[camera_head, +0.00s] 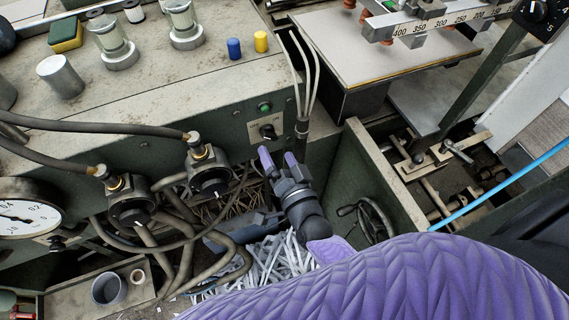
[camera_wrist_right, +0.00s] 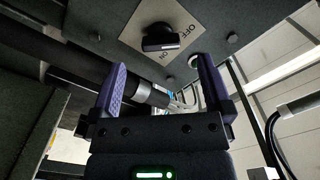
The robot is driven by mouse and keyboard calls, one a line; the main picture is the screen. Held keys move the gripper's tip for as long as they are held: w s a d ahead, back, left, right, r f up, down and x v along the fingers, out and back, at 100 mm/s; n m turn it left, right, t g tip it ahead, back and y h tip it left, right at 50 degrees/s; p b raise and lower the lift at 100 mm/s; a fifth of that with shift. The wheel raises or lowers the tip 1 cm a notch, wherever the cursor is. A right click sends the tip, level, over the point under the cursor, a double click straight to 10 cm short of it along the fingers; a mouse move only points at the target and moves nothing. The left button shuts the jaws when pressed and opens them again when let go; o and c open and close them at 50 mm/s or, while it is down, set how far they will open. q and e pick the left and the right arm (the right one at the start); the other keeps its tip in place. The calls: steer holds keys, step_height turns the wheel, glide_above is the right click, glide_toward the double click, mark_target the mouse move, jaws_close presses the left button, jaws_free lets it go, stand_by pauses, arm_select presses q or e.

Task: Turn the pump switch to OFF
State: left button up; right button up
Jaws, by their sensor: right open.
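The pump switch (camera_head: 267,131) is a black rotary knob on a pale plate, on the front face of the grey-green cabinet. In the right wrist view the knob (camera_wrist_right: 161,40) sits on the plate (camera_wrist_right: 184,24), marked OFF toward the right and ON below it. Which mark the knob points to is hard to tell. My right gripper (camera_head: 277,157) is open and empty, its purple fingers just below the switch in the head view. In the wrist view the fingers (camera_wrist_right: 158,66) stand apart on either side below the knob, not visibly touching it. My left gripper is not in view.
A green button (camera_head: 264,107) sits above the switch. Grey hoses (camera_head: 302,75) run down just right of it. Two black valves (camera_head: 208,174) with hoses are at left. Paper strips (camera_head: 268,262) lie below.

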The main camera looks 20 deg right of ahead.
steer(key=s, duration=0.5)
steer(key=shift+s+d, duration=0.1)
steer(key=shift+s, duration=0.05)
